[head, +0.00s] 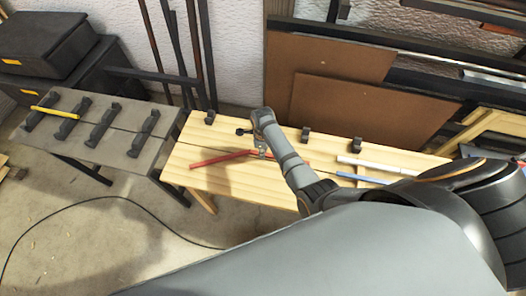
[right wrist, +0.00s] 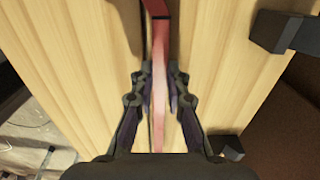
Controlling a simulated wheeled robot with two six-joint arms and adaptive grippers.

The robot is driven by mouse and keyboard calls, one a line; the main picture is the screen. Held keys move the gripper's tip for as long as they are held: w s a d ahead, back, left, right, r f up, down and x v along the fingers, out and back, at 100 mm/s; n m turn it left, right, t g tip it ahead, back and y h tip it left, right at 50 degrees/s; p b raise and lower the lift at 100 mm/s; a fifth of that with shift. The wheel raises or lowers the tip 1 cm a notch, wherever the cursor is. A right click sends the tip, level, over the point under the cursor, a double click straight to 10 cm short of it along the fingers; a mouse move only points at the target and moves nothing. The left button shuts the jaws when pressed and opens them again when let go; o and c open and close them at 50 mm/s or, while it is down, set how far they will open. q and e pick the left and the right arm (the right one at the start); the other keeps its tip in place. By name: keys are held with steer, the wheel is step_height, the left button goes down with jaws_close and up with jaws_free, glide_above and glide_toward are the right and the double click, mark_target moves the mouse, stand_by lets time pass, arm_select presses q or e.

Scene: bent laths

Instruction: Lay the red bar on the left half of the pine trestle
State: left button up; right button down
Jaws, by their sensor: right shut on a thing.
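The red bar (head: 222,158) is at the left half of the pine trestle (head: 195,180), roughly along its length, and looks bent. My right gripper (head: 263,149) is shut on it near its middle. In the right wrist view the red bar (right wrist: 160,70) runs between the two fingers of the gripper (right wrist: 160,95), over the dark slot between the pine boards (right wrist: 75,50). I cannot tell whether the bar touches the wood. My gripper hides part of it. My left gripper is not in view.
A white bar (head: 368,163) and a blue bar (head: 358,178) lie on the trestle's right half. Black blocks (head: 305,135) stand along its back edge. A grey bench (head: 60,145) on the left carries black rests and a yellow bar (head: 54,112). Brown panels (head: 340,105) lean behind.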

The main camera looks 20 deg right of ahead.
steer(key=shift+f, duration=0.15)
steer(key=c, duration=1.3)
jaws_free()
steer(key=shift+c, duration=0.2)
steer(key=shift+r, duration=0.25)
step_height(320, 180, up, 12)
steer(key=shift+f, duration=0.1)
